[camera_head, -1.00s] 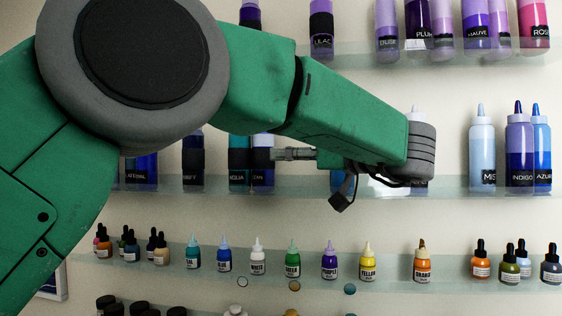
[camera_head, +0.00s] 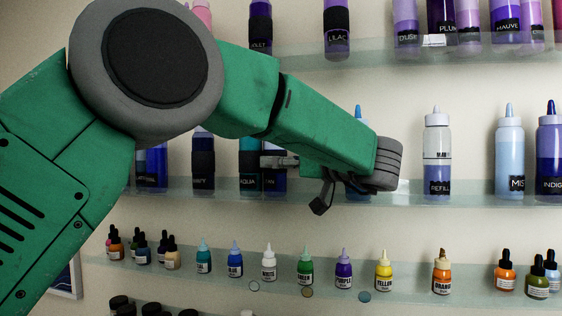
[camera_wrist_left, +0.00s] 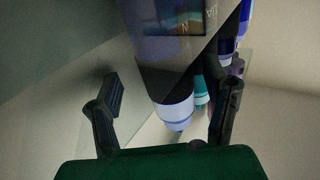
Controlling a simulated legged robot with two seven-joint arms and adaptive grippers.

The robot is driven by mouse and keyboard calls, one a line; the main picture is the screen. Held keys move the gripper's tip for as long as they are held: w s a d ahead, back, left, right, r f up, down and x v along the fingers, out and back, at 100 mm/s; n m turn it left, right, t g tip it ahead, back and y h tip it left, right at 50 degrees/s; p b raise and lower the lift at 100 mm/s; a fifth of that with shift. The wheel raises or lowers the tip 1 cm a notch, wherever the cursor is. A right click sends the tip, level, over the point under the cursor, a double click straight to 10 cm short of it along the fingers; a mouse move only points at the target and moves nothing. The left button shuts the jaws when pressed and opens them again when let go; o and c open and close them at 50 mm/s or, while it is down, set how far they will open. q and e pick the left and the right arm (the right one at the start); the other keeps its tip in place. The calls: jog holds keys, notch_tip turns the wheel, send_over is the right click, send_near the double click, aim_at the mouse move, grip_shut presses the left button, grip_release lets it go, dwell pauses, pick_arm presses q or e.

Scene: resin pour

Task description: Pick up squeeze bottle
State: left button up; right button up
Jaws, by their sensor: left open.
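Several squeeze bottles stand on the middle glass shelf in the head view. A clear one with a REFILL label and blue-violet contents (camera_head: 437,160) stands just right of my wrist. A bottle with a blue tip (camera_head: 358,112) is mostly hidden behind my left forearm. My left gripper (camera_head: 325,193) is in front of the shelf, largely hidden by my arm. In the left wrist view my left gripper (camera_wrist_left: 165,105) is open. A large bottle (camera_wrist_left: 173,105) with a dark band and a pale blue-white end lies between the fingers in the picture; contact is not visible.
Dark-banded bottles (camera_head: 249,163) stand left of my wrist, and a pale blue bottle (camera_head: 509,150) and an indigo bottle (camera_head: 549,150) to the right. The upper shelf (camera_head: 370,52) holds purple bottles. Small dropper bottles line the lower shelf (camera_head: 410,287).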

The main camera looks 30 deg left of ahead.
pick_arm(q)
jog(key=shift+s+a, duration=0.15)
jog(key=shift+a, duration=0.2)
jog(key=shift+c, duration=0.5)
jog(key=shift+a, duration=0.3)
jog(key=c, duration=1.3)
jog(key=shift+f, duration=0.1)
jog(key=shift+c, duration=0.2)
pick_arm(e)
jog(key=shift+s+a+r, duration=0.1)
jog(key=shift+a, duration=0.3)
pick_arm(q)
jog(key=shift+d, duration=0.2)
jog(key=shift+d+r+b, duration=0.2)
jog(key=shift+r+b, duration=0.25)
jog(key=shift+r, duration=0.05)
jog(key=r, duration=0.4)
jog(key=s+r+b, duration=0.1)
jog(key=r, duration=0.1)
jog(key=shift+d+r, duration=0.1)
jog(key=s+d+b, duration=0.2)
jog(key=s+d, duration=0.2)
jog(key=s, duration=0.4)
jog(key=s+d+b, duration=0.3)
jog(key=s+d, duration=0.1)
jog(key=s, duration=0.5)
pick_arm(e)
notch_tip(320, 180, down, 7)
jog(key=shift+d, duration=0.15)
